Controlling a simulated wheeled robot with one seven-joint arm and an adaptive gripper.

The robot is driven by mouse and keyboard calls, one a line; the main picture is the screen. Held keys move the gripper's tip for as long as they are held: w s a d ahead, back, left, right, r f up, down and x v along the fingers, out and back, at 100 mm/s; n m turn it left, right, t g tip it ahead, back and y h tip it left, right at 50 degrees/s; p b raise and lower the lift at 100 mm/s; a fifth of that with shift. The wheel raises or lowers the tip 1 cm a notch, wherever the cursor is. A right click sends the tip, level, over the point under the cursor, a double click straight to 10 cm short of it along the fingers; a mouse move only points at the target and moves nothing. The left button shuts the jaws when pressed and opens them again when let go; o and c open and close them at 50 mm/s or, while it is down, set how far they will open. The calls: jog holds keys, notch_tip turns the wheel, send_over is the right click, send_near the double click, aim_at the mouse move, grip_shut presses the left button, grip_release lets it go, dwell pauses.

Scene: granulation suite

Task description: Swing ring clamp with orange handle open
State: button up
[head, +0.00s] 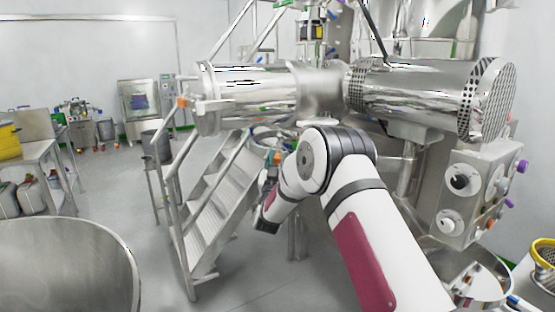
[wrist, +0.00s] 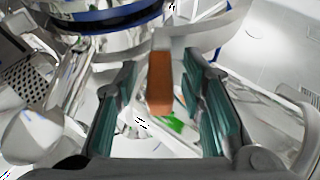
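The orange handle (wrist: 159,84) stands between my gripper's two teal-padded fingers in the wrist view, with gaps visible at its sides. It joins a pale metal clamp band (wrist: 208,38) that curves across the top of that view. My gripper (wrist: 160,64) is open around the handle and not closed on it. In the head view my gripper (head: 268,190) is partly hidden by my own arm, below the steel cylinders. A small orange spot (head: 277,158) shows just above it, likely the handle. Most of the clamp ring is hidden there.
A dark blue ring (wrist: 110,16) lies close beyond the fingers in the wrist view. Metal steps with rails (head: 215,190) stand left of my gripper. A control box with knobs (head: 470,190) is at right. A large steel bowl (head: 70,265) is front left. Open floor lies farther left.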

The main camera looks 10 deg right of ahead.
grip_shut()
jog(key=shift+h, duration=0.3)
